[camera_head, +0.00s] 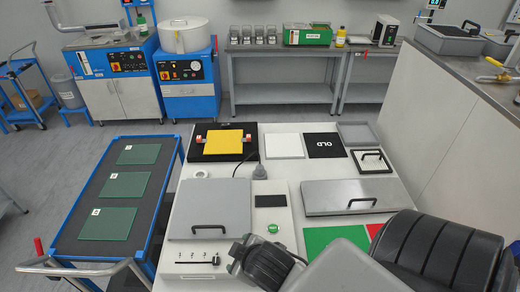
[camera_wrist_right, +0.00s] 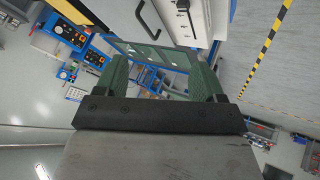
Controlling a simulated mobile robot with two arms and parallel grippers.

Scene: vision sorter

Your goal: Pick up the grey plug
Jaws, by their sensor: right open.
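The grey plug (camera_head: 259,171) sits on the worktop in the camera head view, at the end of a black cable, between the yellow pad and the black rectangle. It is small, and I cannot make it out in the right wrist view. My right gripper (camera_wrist_right: 147,55) is open, with nothing between its two green fingers. In the camera head view my right arm comes in from the lower right, well nearer than the plug, and its fingers cannot be made out. My left gripper is not in view.
A blue trolley (camera_head: 92,226) with green plates stands left.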

